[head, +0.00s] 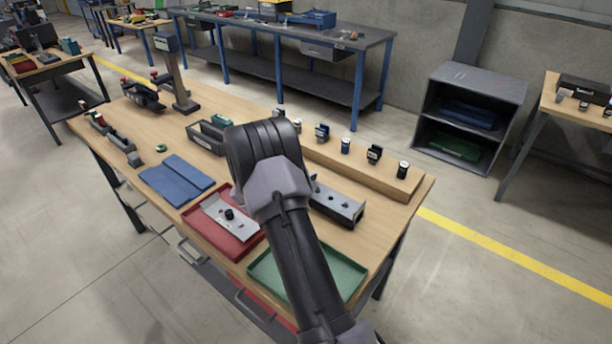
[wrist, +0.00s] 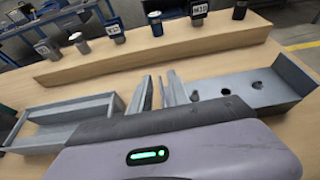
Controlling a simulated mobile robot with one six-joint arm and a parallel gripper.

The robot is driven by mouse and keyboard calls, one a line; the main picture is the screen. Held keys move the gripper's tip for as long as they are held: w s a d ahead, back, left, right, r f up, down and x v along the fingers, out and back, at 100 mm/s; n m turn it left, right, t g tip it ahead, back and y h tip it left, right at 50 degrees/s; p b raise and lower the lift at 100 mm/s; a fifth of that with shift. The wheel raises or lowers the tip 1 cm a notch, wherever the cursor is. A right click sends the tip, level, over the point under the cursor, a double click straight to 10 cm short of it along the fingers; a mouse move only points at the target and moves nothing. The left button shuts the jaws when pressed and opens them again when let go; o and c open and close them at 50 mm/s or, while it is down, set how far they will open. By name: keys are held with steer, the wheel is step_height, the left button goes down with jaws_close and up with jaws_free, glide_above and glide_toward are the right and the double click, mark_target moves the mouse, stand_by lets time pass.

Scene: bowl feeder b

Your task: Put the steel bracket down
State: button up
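My gripper (wrist: 161,90) shows in the wrist view as two pale upright fingers close together, with a narrow gap and perhaps a thin sliver between them. I cannot tell whether they grip anything. In the head view my arm hides the fingers. A grey steel piece with a row of dark holes (head: 338,204) lies on the bench, right of my arm. It also shows in the wrist view (wrist: 258,88), right of the fingers. A flat silver plate (head: 220,208) with a black knob lies in the red tray (head: 238,250). I cannot tell which piece is the steel bracket.
A green tray (head: 342,262) lies at the bench's front right. Blue cloths (head: 176,180) lie left of the red tray. A dark grey open bin (head: 205,142) stands behind them. A raised wooden ledge (head: 375,179) with several small labelled items runs along the back.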

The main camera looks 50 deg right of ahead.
steer(key=shift+r, duration=0.25)
steer(key=shift+r+p, duration=0.8)
steer(key=shift+p, duration=0.2)
steer(key=w+f+p+v, duration=0.1)
steer(key=p+v, duration=0.1)
steer(key=v, duration=1)
steer(key=s+a+r+m+g+y, duration=0.1)
steer(key=s+a+r+m+y, duration=0.6)
steer(key=s+a+r+m, duration=0.7)
steer(key=s+a+r+m+t+y, duration=0.2)
steer(key=s+a+m+t+y, duration=0.1)
steer(key=a, duration=0.7)
steer(key=s+a+r+m+t+y, duration=0.2)
steer(key=s+a+m+y, duration=0.3)
steer(key=s+a, duration=0.3)
steer(key=a+r+m, duration=0.1)
steer(key=a, duration=0.2)
steer(key=shift+a+m+t+y, duration=0.2)
steer(key=shift+m+t+y, duration=0.1)
steer(key=shift+t, duration=0.1)
